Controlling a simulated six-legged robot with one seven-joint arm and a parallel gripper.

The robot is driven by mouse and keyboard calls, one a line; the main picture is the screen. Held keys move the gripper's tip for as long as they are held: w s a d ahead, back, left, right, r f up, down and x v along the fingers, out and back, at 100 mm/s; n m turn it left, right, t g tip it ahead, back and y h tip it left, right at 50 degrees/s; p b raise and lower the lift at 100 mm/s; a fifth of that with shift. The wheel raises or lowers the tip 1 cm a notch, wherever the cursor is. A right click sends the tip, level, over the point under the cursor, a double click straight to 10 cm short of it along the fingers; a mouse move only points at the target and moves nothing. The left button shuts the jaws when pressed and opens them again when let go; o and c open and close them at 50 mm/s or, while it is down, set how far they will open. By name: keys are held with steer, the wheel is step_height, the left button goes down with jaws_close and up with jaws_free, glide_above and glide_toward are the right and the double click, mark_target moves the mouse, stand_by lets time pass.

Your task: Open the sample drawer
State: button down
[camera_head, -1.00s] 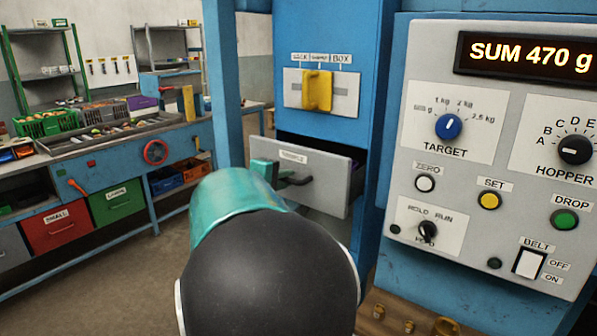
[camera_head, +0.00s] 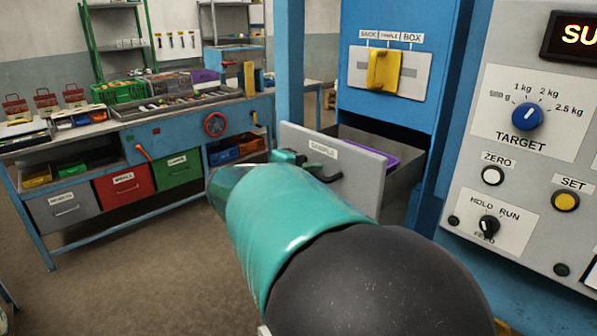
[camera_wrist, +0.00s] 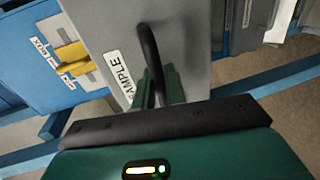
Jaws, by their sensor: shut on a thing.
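The sample drawer (camera_head: 352,170) is a grey drawer in the blue cabinet, with a white label on its front. It stands partly open, and a purple thing (camera_head: 374,151) shows inside it. Its dark bar handle (camera_head: 322,174) also shows in the wrist view (camera_wrist: 150,58). My gripper (camera_head: 290,157) is at the drawer front, its green fingers (camera_wrist: 158,88) shut on the handle. My own arm hides the lower part of the drawer front in the head view.
A yellow selector (camera_head: 383,72) sits above the drawer. The control panel (camera_head: 525,190) with knobs and buttons is close at the right. A blue workbench (camera_head: 140,165) with crates and bins stands at the left. The floor (camera_head: 140,270) before it is clear.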

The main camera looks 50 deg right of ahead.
steer(key=c, duration=1.6)
jaws_free()
steer(key=shift+o, duration=0.2)
steer(key=v, duration=1.4)
steer(key=s+a+f+t+y, duration=0.2)
steer(key=a+f+y, duration=0.2)
steer(key=a, duration=0.4)
steer(key=s+a+f+n+t+y, duration=0.1)
steer(key=a+f+t+y, duration=0.2)
steer(key=a+f+y, duration=0.2)
steer(key=s+a+f+t+y, duration=0.2)
steer(key=a+f+y, duration=0.3)
steer(key=a, duration=0.6)
steer(key=shift+s+f+n+t+y, duration=0.3)
steer(key=shift+n+t+y, duration=0.15)
steer(key=shift+y, duration=0.25)
